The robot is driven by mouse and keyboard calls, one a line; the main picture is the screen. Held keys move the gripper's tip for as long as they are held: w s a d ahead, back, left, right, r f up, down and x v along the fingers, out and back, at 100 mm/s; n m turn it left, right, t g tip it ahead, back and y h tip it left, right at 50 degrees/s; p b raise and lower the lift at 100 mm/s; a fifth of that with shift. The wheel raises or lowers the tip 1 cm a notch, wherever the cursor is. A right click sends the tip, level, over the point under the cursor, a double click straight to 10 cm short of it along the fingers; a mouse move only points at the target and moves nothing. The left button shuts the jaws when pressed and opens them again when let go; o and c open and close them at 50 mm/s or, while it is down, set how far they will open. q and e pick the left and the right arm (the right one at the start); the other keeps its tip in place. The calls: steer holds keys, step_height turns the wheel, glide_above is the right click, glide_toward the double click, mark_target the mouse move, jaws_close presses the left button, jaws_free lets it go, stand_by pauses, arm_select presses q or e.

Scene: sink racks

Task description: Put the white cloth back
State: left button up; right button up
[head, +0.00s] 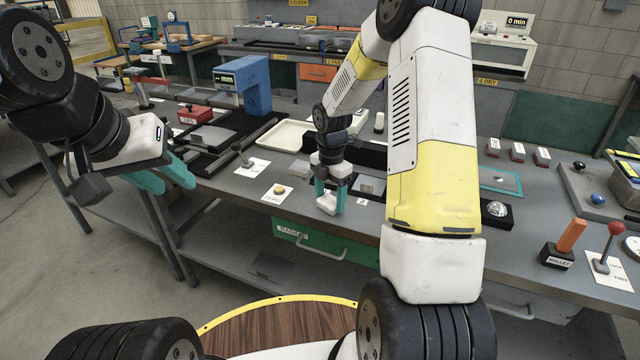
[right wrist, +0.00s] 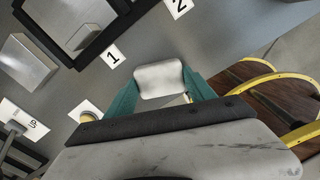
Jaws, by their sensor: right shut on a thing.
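The white cloth (head: 327,203) is a small white block-like bundle between the teal fingers of my right gripper (head: 330,197). In the right wrist view the white cloth (right wrist: 158,77) fills the gap between the two fingers, with grey bench top around it. My right gripper is shut on it, low over the front part of the bench; I cannot tell whether the cloth touches the surface. My left gripper (head: 163,174) is open and empty, off to the left in front of the bench.
A yellow button (head: 277,190) on a white card lies left of the cloth. A dark-framed plate with cards 1 (right wrist: 113,55) and 2 (right wrist: 178,6) is nearby. A green drawer (head: 318,243) is below.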

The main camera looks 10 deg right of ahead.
mark_target(330, 200)
steer(key=shift+f, duration=0.15)
steer(key=o, duration=1.4)
step_height(330, 200, up, 12)
steer(key=s+r+m+t, duration=0.3)
steer(key=s+r+m, duration=0.7)
steer(key=r, duration=0.2)
steer(key=s+r+m+t, duration=0.1)
steer(key=s+m, duration=0.3)
steer(key=s+a+r+m+t+y, duration=0.1)
steer(key=s+m, duration=0.4)
steer(key=s+a+r+m+t+y, duration=0.1)
steer(key=s+m, duration=0.4)
steer(key=shift+s+a+r, duration=0.1)
steer(key=shift+s+r, duration=0.05)
steer(key=shift+r, duration=0.05)
